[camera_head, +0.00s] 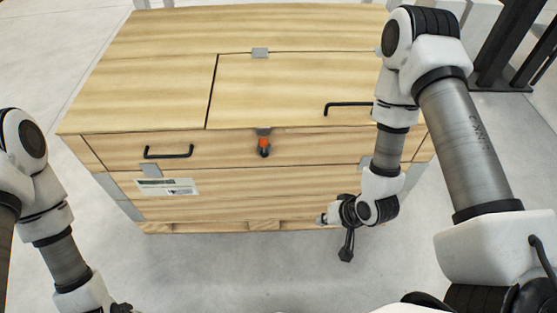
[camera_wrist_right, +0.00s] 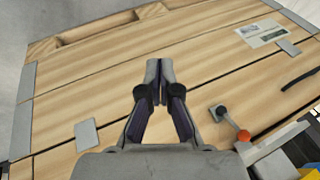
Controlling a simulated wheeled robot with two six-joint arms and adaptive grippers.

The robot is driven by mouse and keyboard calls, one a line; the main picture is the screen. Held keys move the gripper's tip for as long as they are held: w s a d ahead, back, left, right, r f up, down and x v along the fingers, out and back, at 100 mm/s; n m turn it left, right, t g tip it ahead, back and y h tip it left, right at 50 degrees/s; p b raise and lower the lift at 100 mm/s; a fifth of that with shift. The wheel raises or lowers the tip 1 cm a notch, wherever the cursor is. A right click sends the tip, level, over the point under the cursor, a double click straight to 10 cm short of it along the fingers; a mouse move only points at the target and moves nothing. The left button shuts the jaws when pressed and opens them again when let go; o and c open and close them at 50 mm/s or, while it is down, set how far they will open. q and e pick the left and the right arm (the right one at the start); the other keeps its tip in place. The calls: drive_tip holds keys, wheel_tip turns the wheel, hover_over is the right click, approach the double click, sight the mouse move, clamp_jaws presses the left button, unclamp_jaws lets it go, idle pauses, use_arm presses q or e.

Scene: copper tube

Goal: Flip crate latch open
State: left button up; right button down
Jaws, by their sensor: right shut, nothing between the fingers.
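The wooden crate (camera_head: 160,60) stands in front of me with its lid panel (camera_head: 300,85) lying closed. The latch, with an orange part and a dark rounded end (camera_head: 263,146), hangs at the middle of the crate's front, below the lid edge. In the right wrist view the latch (camera_wrist_right: 243,136) shows at the lower right, beside the fingers. My right gripper (camera_head: 323,219) is low in front of the crate, right of and below the latch. Its fingers (camera_wrist_right: 158,75) are together and empty, apart from the latch. My left gripper (camera_head: 121,308) is mostly cut off at the bottom edge.
A black handle (camera_head: 168,153) is on the crate's front left, and another black handle (camera_head: 350,106) is on the right of the lid panel. A paper label (camera_head: 168,187) is on the front. The grey floor (camera_head: 230,275) before the crate is clear.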

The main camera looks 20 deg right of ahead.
sight(264, 149)
drive_tip(key=w+d+f+m+t+y+b, duration=0.1)
drive_tip(key=w+f+m+t+y+b, duration=0.25)
drive_tip(key=w+t+b, duration=0.45)
drive_tip(key=w+d+r+m+t+y+b, duration=0.35)
drive_tip(key=w+r+y+b, duration=0.35)
drive_tip(key=b, duration=0.4)
use_arm(q)
wheel_tip(264, 149, down, 28)
drive_tip(key=b, duration=0.4)
drive_tip(key=shift+b, duration=0.3)
use_arm(e)
drive_tip(key=shift+g+h, duration=0.35)
drive_tip(key=shift+h, duration=0.3)
drive_tip(key=w+a+r, duration=0.1)
drive_tip(key=w+a, duration=0.1)
drive_tip(key=a, duration=0.1)
drive_tip(key=w+a+r, duration=0.1)
drive_tip(key=w+a, duration=0.1)
drive_tip(key=a, duration=0.1)
drive_tip(key=w+a+r, duration=0.1)
drive_tip(key=w+a, duration=0.2)
drive_tip(key=shift+a+r, duration=0.25)
drive_tip(key=shift+a, duration=0.05)
use_arm(q)
drive_tip(key=shift+r, duration=0.1)
